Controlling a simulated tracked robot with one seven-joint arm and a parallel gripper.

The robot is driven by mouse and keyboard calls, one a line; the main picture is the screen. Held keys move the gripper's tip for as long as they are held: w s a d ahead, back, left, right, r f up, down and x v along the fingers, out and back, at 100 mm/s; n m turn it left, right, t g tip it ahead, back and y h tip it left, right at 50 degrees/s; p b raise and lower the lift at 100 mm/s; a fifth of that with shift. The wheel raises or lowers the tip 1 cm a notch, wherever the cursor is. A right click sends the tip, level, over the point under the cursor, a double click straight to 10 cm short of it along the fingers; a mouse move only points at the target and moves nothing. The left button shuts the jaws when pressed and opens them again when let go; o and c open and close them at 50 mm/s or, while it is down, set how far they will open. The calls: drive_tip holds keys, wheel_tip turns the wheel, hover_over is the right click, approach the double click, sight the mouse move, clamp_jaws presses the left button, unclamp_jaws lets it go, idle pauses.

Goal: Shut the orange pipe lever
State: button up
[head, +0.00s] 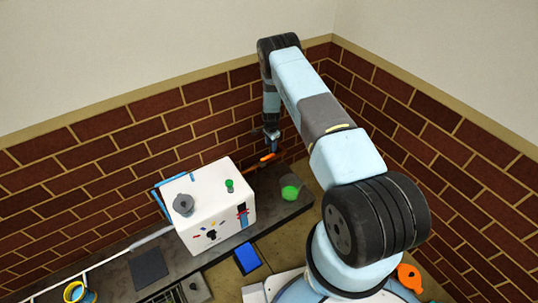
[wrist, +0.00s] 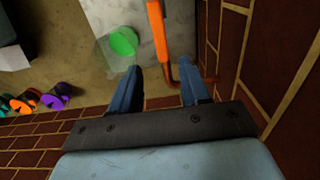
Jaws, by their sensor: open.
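The orange pipe lever (wrist: 158,35) shows in the wrist view as a long bar running from the top edge down to the gap between my fingertips. Its lower end meets a thin brownish pipe (wrist: 189,72) by the right finger. In the head view the lever (head: 268,157) is a small orange bar by the brick wall, just below my gripper. My gripper (wrist: 160,78) is open, with its two blue fingers on either side of the lever's lower end. I cannot tell whether a finger touches it. My gripper (head: 272,138) is partly hidden in the head view.
A white box (head: 215,215) with a grey knob and green knob stands left of the lever on the dark counter (head: 275,218). A green round thing (head: 290,193) lies right of it. A brick wall (wrist: 285,50) rises close to my right finger.

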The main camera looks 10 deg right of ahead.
sight(271, 155)
drive_tip(key=shift+f, duration=3.6)
clamp_jaws()
